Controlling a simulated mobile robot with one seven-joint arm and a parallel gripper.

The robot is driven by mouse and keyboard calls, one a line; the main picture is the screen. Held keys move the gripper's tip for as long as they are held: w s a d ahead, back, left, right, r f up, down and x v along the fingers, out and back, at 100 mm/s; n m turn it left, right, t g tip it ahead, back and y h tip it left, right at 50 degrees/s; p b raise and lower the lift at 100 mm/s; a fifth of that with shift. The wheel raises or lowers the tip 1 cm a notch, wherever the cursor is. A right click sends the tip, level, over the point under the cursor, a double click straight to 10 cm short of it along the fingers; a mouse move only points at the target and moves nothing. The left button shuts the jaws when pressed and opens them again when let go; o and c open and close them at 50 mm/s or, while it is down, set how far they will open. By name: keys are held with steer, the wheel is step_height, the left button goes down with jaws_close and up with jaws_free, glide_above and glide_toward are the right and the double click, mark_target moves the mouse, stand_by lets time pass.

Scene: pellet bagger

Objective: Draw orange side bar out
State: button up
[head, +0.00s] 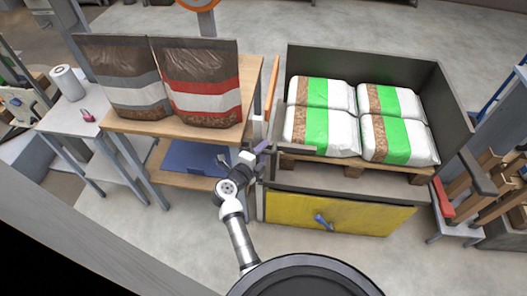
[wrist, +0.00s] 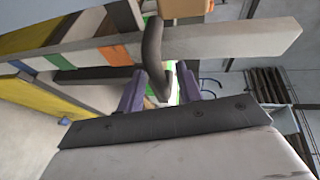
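A thin orange bar (head: 271,100) stands upright at the left side of the pallet box, between it and the wooden table. A dark curved handle (wrist: 154,60) is on the pale bar. My gripper (head: 264,147) is at the box's left front corner, below the orange bar. In the wrist view its purple fingers (wrist: 160,90) are apart, with the handle's lower end between them. A firm hold does not show.
The grey box (head: 450,95) holds several white-and-green bags on a pallet. A yellow front panel (head: 345,212) with a blue handle is below it. The wooden table (head: 190,128) at left carries two pellet bags. Only a narrow gap separates table and box.

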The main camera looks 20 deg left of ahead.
steer(key=b+v, duration=0.1)
steer(key=v, duration=1.2)
steer(key=shift+s, duration=0.4)
steer(key=shift+r, duration=0.1)
